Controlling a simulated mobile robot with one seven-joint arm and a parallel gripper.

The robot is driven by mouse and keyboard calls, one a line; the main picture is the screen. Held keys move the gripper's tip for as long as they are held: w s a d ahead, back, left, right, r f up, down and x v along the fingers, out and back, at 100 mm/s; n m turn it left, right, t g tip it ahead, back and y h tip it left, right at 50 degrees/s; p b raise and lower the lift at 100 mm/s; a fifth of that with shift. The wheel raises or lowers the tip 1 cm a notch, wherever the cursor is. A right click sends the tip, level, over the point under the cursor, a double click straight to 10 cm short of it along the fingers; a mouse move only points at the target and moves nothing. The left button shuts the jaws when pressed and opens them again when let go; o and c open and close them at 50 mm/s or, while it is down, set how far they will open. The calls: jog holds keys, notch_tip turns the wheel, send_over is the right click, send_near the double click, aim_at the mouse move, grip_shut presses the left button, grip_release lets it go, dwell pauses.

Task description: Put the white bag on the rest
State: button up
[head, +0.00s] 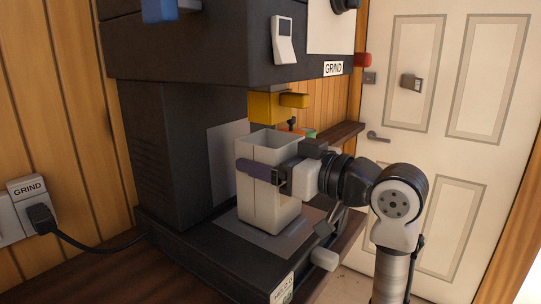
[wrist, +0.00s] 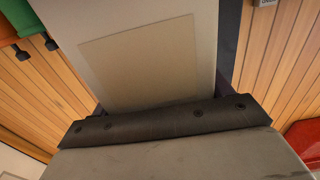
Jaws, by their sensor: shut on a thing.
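The white bag (head: 257,205) is a tall, open-topped, off-white box shape, standing upright at the grinder, under its yellow spout (head: 275,105). My gripper (head: 265,171) is shut on the bag's upper part, with a dark finger across its near face. In the wrist view the bag's pale side with a beige panel (wrist: 140,60) fills the upper middle, beyond the dark gripper edge. The rest, a grey plate (head: 262,240) on the grinder's dark base, lies beneath the bag. I cannot tell whether the bag's bottom touches it.
The dark grinder body (head: 160,140) stands behind and left of the bag, its head overhanging above. A GRIND-labelled plug and socket (head: 28,205) are on the left wall, with a cable to the machine. A dark shelf (head: 335,137) and a white door (head: 445,110) are beyond.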

jog(key=shift+f, duration=0.2)
jog(key=o, duration=1)
jog(key=shift+c, duration=0.2)
jog(key=shift+r, duration=0.1)
jog(key=shift+d+r, duration=0.1)
jog(key=b+v, duration=0.2)
jog(key=v, duration=0.9)
jog(key=shift+s+d+b, duration=0.25)
jog(key=shift+d+b, duration=0.05)
jog(key=shift+b, duration=0.05)
